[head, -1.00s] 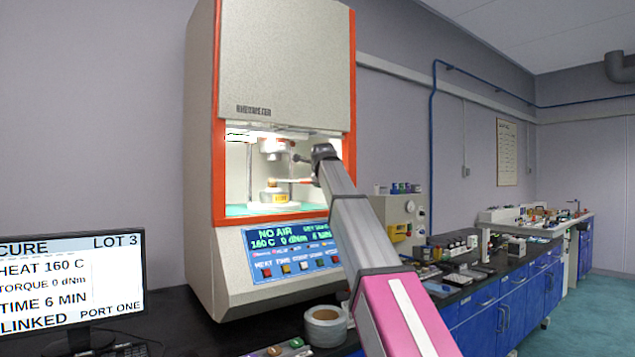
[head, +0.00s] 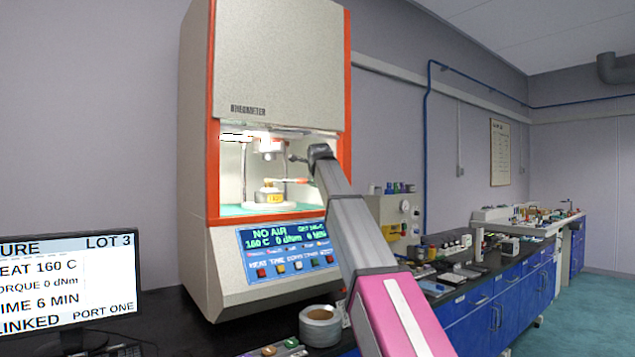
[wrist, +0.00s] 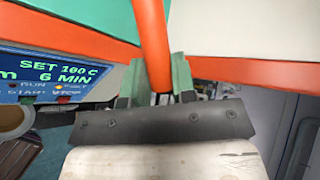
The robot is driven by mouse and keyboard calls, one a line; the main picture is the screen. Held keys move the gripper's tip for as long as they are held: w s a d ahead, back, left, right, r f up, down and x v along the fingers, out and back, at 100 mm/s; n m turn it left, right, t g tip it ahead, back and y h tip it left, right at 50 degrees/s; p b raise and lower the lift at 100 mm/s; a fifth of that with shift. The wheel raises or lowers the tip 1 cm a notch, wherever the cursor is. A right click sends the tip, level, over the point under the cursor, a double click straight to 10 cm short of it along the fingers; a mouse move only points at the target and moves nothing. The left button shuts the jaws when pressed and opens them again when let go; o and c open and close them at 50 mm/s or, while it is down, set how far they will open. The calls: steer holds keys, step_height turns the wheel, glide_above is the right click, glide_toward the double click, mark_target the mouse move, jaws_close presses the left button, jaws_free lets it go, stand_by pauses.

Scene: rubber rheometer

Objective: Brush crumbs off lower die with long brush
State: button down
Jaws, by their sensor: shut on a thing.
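The lower die (head: 270,195) stands on the green floor of the rheometer's (head: 265,70) lit, open chamber, below the upper part (head: 268,146). Crumbs are too small to make out.
The orange chamber frame (head: 213,150) borders the opening, with my arm close to its right side. Below is the control panel (head: 288,250) reading NO AIR.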

steer(key=shift+w+a, duration=0.4)
steer(key=shift+w, duration=0.2)
steer(key=shift+s+d, duration=0.45)
steer(key=shift+d, duration=0.25)
steer(key=shift+s+d, duration=0.45)
steer(key=shift+d, duration=0.2)
steer(key=shift+w+a, duration=0.45)
steer(key=shift+w, duration=0.2)
steer(key=shift+w+a, duration=0.4)
steer(key=shift+w, duration=0.2)
steer(key=shift+s+d+f, duration=0.1)
steer(key=shift+s+d, duration=0.35)
steer(key=shift+s, duration=0.2)
steer(key=shift+s+d, duration=0.4)
steer(key=shift+s, duration=0.25)
stand_by(1.1)
steer(key=shift+r, duration=0.2)
